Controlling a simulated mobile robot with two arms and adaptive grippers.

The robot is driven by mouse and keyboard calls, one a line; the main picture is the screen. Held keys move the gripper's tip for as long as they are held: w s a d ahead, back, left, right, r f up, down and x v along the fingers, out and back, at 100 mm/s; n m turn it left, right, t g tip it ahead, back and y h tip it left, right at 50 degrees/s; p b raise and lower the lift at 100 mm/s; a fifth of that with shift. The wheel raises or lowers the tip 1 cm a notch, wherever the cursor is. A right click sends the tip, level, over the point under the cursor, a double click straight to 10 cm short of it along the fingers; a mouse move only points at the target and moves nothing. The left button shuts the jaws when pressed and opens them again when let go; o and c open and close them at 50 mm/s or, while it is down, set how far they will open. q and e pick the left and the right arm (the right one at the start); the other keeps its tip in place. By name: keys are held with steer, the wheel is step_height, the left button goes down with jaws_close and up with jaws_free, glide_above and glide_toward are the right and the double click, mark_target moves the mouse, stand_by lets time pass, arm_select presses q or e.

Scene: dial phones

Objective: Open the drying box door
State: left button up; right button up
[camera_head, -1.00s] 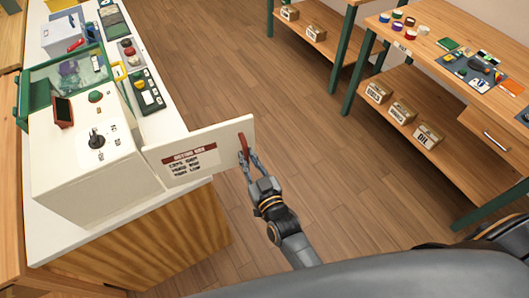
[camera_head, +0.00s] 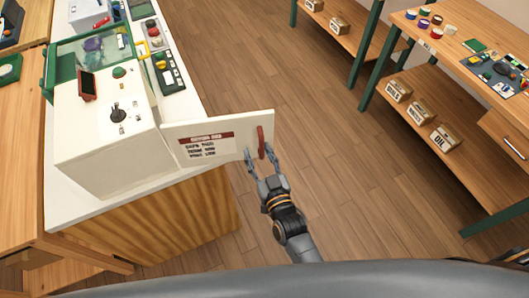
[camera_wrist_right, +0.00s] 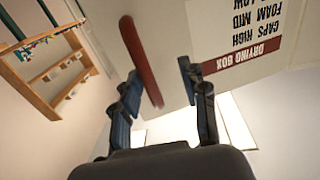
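The drying box (camera_head: 85,135) is a white cabinet on the counter at the left of the head view. Its white door (camera_head: 188,148), with a dark red label band and printed text, stands swung out to the right over the floor. A red bar handle (camera_head: 261,142) sits near the door's free edge; it also shows in the right wrist view (camera_wrist_right: 138,55). My right gripper (camera_head: 261,154) is open at the handle. In the wrist view its fingers (camera_wrist_right: 158,80) are apart, with the handle nearer the left finger and no grip on it. My left gripper is out of view.
The counter (camera_head: 150,185) with wood-grain front runs along the left and carries a green-framed case (camera_head: 92,50) and control boxes (camera_head: 168,68). A workbench (camera_head: 440,60) with small cartons on its lower shelf stands at right. The wooden floor (camera_head: 340,170) between is clear.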

steer(key=shift+a+f, duration=0.1)
steer(key=shift+a, duration=0.2)
steer(key=shift+d, duration=0.1)
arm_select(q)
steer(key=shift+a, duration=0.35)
arm_select(e)
steer(key=shift+d, duration=0.1)
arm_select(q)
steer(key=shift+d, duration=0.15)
arm_select(e)
steer(key=shift+s, duration=0.15)
steer(key=v, duration=1.1)
steer(key=shift+s+d, duration=0.2)
steer(key=shift+s, duration=0.15)
